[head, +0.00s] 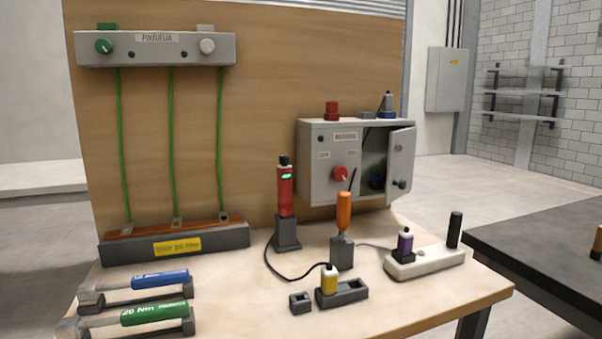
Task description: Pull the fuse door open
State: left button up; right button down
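A grey fuse box (319,178) is mounted on the wooden back panel at the right. Its front has a red rotary knob (340,174) and small labels. The fuse door (400,160) is on the right part of the box and stands ajar, swung outward, with a dark opening to its left. A small dark knob (400,185) is low on the door. Dark parts show inside the opening, too dim to make out. Neither of my grippers is in view.
On the wooden bench (235,304), a red tester (285,190), an orange-handled tool (344,210) and a white block (425,262) with a purple-banded piece stand before the box. Two torque wrenches (155,315) lie at the left. A dark table (545,245) is at the right.

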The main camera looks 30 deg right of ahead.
aim_at(400, 167)
jog(key=u, duration=1.1)
jog(key=k, duration=1.3)
jog(key=z, duration=1)
